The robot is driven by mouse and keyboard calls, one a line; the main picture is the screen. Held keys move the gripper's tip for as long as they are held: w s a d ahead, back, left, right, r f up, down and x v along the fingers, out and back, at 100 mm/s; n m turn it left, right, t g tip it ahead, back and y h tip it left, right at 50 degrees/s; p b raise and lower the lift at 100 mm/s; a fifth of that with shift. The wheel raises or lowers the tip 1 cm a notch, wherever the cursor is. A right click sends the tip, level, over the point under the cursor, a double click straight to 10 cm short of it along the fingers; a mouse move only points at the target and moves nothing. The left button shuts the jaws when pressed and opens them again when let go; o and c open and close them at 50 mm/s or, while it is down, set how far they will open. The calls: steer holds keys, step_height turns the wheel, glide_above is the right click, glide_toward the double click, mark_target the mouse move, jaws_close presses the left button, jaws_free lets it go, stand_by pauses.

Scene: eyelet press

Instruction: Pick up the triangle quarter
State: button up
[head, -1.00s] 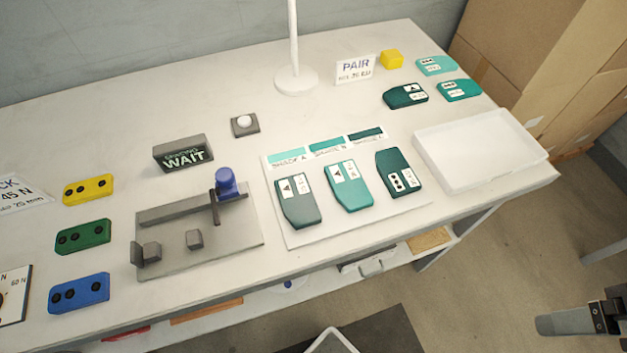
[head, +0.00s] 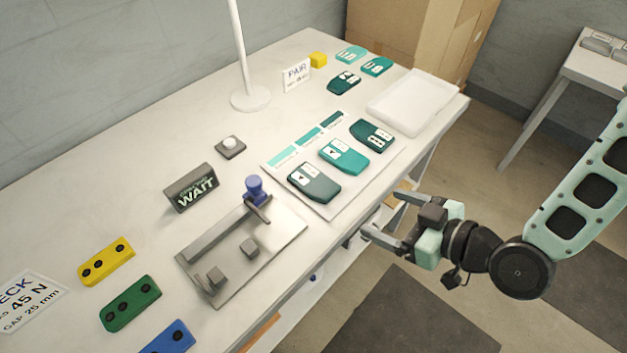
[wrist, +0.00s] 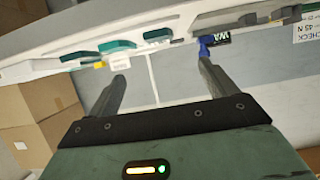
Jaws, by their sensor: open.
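Three quarters lie in a row on a white mat (head: 328,211): a grey-teal one (head: 314,183), a brighter teal one (head: 344,156) and a dark teal one (head: 372,135). The grey-teal and bright teal ones seem to carry a triangle mark; the dark one's label shows dots. Another dark teal quarter (head: 344,83) lies farther back, its mark too small to be sure of. My gripper (head: 385,213) is open and empty, off the table's front edge, to the right of the mat. In the wrist view my gripper (wrist: 162,80) has nothing between its fingers.
A white tray (head: 412,102) stands at the table's right end. A grey fixture with a blue knob (head: 254,188) and a WAIT sign (head: 191,187) stand left of the mat. A lamp-like post (head: 250,98) rises behind. Floor around my gripper is clear.

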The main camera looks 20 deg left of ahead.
mark_target(316, 183)
steer(key=b+x, duration=0.4)
steer(key=b, duration=0.5)
steer(key=shift+w+a+f, duration=0.15)
steer(key=shift+w+f, duration=0.05)
steer(key=shift+w, duration=0.1)
steer(key=b, duration=0.3)
steer(key=shift+a+f, duration=0.1)
steer(key=shift+a, duration=0.15)
steer(key=x, duration=0.4)
steer(key=p+x, duration=0.1)
steer(key=x, duration=0.7)
steer(key=shift+a+r+p, duration=0.3)
steer(key=shift+a+p, duration=0.05)
steer(key=c, duration=1.1)
